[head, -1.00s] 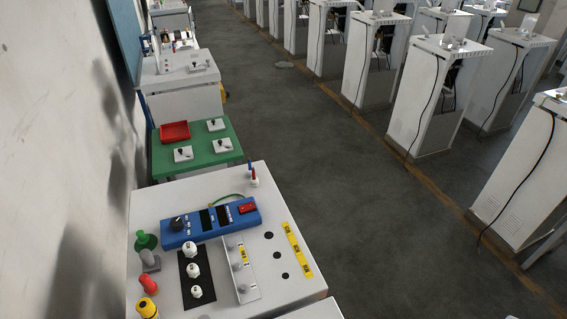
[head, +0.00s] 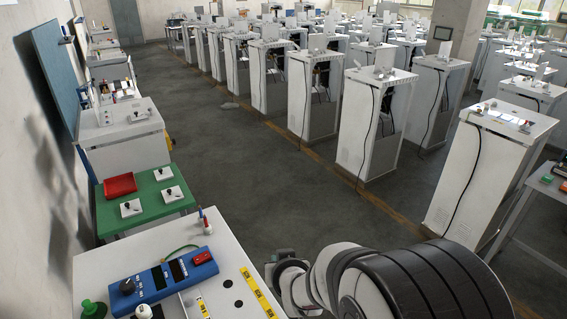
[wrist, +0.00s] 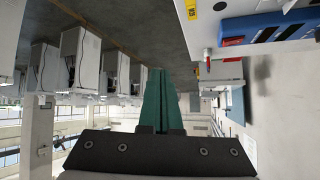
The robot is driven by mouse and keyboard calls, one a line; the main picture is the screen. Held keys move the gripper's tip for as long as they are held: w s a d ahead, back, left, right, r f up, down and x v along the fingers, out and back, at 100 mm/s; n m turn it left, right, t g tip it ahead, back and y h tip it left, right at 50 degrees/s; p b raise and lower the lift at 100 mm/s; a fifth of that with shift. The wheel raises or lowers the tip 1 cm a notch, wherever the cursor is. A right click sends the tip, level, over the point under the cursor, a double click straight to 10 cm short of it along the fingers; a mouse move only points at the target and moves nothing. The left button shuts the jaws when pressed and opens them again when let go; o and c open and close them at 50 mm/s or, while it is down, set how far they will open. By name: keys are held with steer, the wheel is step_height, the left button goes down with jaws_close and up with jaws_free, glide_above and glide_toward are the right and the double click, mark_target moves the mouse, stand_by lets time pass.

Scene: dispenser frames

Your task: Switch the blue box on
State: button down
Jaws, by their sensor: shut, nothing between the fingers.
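The blue box (head: 156,281) lies on the white bench top at the lower left in the head view. It has a black knob (head: 127,286) at its left end, dark display windows, and a red switch (head: 202,257) at its right end. In the wrist view, part of the blue box (wrist: 268,28) shows at the top right, with the red switch (wrist: 233,41) at its near end. My gripper (wrist: 157,73) has teal fingers, closed together and empty, apart from the box. In the head view my arm reaches in from the lower right, beside the bench.
The white bench (head: 105,262) carries a green plug (head: 93,309) and a yellow label strip (head: 259,294). Behind it stands a green table (head: 150,199) with a red tray (head: 120,185).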

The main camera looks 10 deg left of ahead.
steer(key=s+a+f+n+t+y, duration=0.1)
steer(key=a+f+n+y, duration=0.1)
steer(key=a, duration=0.5)
steer(key=s+a+f+n+t+y, duration=0.1)
steer(key=a+n+y, duration=0.3)
steer(key=a, duration=0.4)
steer(key=shift+f, duration=0.9)
steer(key=shift+w+a, duration=0.1)
steer(key=shift+w, duration=0.05)
glide_above(210, 263)
step_height(210, 263, down, 2)
steer(key=shift+a+f, duration=0.1)
steer(key=shift+f, duration=0.1)
step_height(210, 263, down, 4)
steer(key=shift+r, duration=0.25)
steer(key=shift+f, duration=0.25)
